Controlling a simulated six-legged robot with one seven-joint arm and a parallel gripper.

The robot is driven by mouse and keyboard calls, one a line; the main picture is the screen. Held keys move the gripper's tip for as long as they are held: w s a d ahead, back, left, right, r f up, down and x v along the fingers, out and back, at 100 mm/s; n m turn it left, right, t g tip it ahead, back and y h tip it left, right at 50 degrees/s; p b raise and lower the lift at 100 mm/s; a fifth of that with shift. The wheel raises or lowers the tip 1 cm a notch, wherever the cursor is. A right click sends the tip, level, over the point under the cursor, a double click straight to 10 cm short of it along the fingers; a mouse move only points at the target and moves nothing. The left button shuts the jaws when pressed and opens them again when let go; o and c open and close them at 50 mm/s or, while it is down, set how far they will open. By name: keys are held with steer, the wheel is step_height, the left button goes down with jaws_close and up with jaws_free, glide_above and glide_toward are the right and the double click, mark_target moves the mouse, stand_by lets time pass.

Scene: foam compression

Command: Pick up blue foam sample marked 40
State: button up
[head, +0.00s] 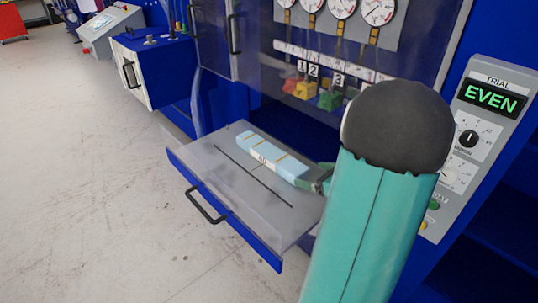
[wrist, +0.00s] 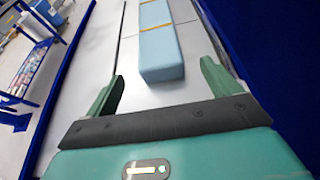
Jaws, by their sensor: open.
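The light blue foam sample (head: 272,158) lies flat on the grey top of the pulled-out drawer (head: 222,182). It is a long block with thin tan bands and a white mark that reads 40. In the wrist view the foam sample (wrist: 161,52) runs away from me, its near end between the fingertips in the picture. My gripper (head: 318,177) is at the near right end of the sample, partly hidden behind my arm. In the wrist view my gripper (wrist: 162,72) is open, one green finger on each side, with gaps to the foam.
A dark slot runs along the drawer top beside the sample. Behind stands the blue cabinet with gauges (head: 342,8) and small coloured blocks (head: 306,90) under number tags. A panel (head: 482,115) reads TRIAL EVEN.

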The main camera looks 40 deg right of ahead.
mark_target(294, 169)
steer(key=x, duration=0.9)
steer(key=shift+s+f, duration=0.1)
steer(key=c, duration=1)
steer(key=shift+c, duration=0.2)
